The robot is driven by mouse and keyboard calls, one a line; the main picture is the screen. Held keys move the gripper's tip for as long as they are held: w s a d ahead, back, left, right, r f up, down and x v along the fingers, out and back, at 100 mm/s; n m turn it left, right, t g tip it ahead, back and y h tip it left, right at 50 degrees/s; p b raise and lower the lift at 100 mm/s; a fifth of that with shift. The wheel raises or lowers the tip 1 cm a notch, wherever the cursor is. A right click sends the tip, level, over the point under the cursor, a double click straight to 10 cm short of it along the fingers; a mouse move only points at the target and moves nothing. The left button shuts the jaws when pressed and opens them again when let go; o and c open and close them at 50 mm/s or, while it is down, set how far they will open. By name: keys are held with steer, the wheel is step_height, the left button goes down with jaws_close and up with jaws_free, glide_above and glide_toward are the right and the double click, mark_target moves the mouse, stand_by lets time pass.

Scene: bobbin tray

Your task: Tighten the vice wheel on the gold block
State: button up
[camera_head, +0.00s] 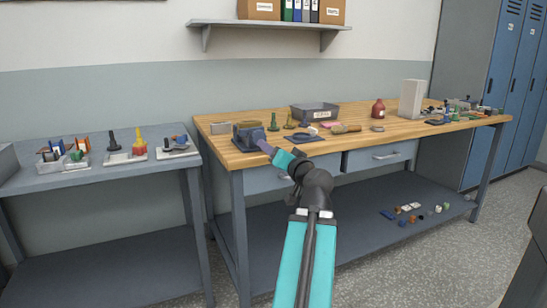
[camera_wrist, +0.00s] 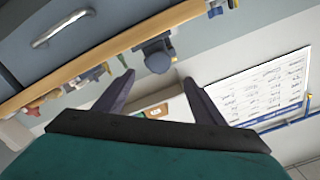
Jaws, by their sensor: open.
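A dark blue-grey vice (camera_head: 241,143) stands near the front left corner of the wooden workbench, with a brownish-gold piece (camera_head: 247,125) at its top. I cannot clearly tell whether that piece is the gold block. My gripper (camera_head: 262,139) reaches up to the front right of the vice and partly covers it; its wheel is hard to make out. In the wrist view my gripper (camera_wrist: 158,76) has its fingers spread with nothing between them. A blue-grey round part (camera_wrist: 157,54), apparently of the vice, lies just beyond the fingertips at the bench edge.
A lower grey table (camera_head: 100,178) with several small trays stands to the left. Grey floor is clear in front.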

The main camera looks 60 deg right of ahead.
steer(key=shift+s+a+f+b, duration=0.15)
steer(key=shift+s+a+b, duration=0.15)
steer(key=shift+b, duration=0.5)
steer(key=shift+s+a+b, duration=0.1)
steer(key=shift+s+b, duration=0.1)
steer(key=shift+b, duration=0.1)
